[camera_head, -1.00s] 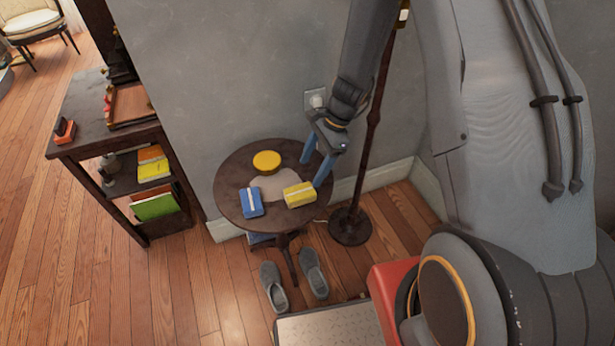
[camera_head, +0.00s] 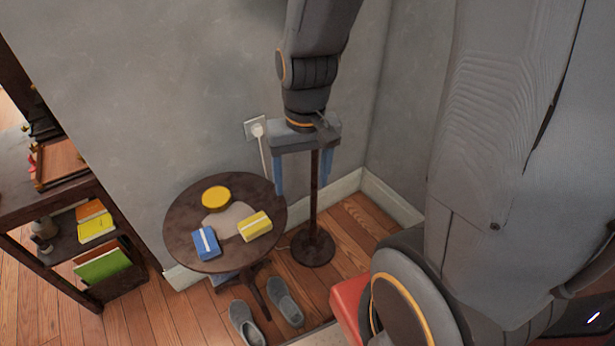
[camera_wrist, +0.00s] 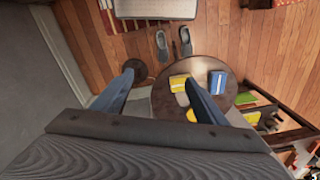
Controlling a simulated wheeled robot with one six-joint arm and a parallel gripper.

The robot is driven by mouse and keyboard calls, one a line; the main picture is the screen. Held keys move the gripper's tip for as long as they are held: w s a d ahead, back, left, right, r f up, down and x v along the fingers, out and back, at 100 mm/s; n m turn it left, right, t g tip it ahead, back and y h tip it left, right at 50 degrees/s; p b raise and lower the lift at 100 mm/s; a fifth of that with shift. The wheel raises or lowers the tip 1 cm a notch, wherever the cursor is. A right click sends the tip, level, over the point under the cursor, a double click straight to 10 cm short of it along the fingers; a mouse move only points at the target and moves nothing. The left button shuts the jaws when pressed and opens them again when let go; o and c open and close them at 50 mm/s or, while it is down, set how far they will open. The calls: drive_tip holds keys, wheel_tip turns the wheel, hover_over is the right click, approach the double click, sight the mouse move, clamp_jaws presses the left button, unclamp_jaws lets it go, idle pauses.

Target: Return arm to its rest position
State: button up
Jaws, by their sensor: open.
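My gripper (camera_head: 303,178) is open and empty, with its two blue fingers pointing down and spread apart. In the head view it hangs to the right of the round dark table, in front of the lamp pole. In the wrist view the two fingers (camera_wrist: 158,92) show wide apart with nothing between them. The round table (camera_head: 180,232) bears a yellow round tin (camera_head: 216,198), a blue box (camera_head: 206,243) with a white band and a yellow box (camera_head: 255,226). The wrist view shows the table partly behind the right finger.
A dark stand pole (camera_head: 312,215) rises from a round base (camera_head: 312,248) near the wall corner. A wall socket (camera_head: 256,127) is behind my gripper. Grey slippers (camera_head: 285,301) lie on the floor. A dark shelf (camera_head: 75,235) with books stands at the left.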

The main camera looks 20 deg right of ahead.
drive_tip(key=shift+s+d+r+n, duration=0.25)
drive_tip(key=shift+s+n, duration=0.1)
drive_tip(key=shift+s, duration=0.15)
drive_tip(key=shift+s+d+r+n, duration=0.15)
drive_tip(key=shift+s+r+n, duration=0.05)
drive_tip(key=shift+s+n, duration=0.2)
drive_tip(key=shift+r, duration=0.3)
idle(1.1)
